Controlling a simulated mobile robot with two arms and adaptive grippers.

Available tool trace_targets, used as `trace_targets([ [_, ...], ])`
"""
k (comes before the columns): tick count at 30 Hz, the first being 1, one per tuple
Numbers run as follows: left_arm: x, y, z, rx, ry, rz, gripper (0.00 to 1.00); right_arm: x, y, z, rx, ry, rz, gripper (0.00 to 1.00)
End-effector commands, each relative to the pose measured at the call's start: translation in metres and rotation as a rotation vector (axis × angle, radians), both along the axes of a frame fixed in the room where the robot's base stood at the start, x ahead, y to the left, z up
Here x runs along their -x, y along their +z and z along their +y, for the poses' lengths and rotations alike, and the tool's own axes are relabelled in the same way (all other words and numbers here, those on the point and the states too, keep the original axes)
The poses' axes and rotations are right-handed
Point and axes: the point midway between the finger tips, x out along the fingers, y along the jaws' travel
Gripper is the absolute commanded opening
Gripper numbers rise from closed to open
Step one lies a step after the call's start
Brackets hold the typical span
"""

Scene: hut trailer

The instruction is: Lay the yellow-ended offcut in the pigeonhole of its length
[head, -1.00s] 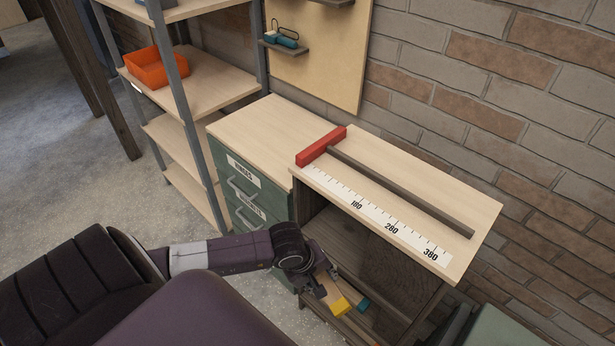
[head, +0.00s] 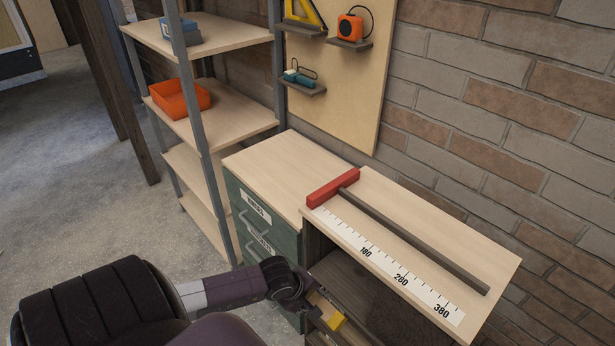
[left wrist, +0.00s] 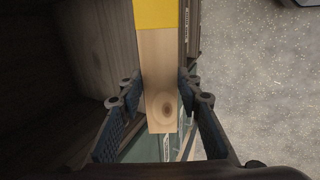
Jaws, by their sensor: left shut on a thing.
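The offcut is a pale wood strip (left wrist: 160,70) with a knot near its near end and a yellow far end (left wrist: 157,12). My left gripper (left wrist: 158,92) is shut on it, a finger on each side. In the head view the yellow end (head: 335,321) shows beyond my left gripper (head: 315,300), at the front of the pigeonhole unit (head: 470,240). The unit's dark upper opening (head: 352,275) shows; its lower part is mostly hidden or out of frame. I cannot tell whether the offcut is inside a compartment. My right gripper is not in view.
On the unit's top lie a length scale (head: 385,268) marked 180, 280, 380, a red stop (head: 333,188) and a dark bar (head: 420,233). A green drawer cabinet (head: 250,215) adjoins on the left. A shelf rack holds an orange bin (head: 180,100). Brick wall stands behind.

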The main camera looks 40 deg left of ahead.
Motion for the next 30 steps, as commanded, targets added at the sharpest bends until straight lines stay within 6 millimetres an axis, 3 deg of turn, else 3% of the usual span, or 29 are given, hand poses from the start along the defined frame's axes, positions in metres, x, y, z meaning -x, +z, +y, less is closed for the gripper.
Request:
trace_targets([
  [30,-0.103,-0.008,-0.009,0.001,0.000,-0.002,0.01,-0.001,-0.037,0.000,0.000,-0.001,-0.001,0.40],
])
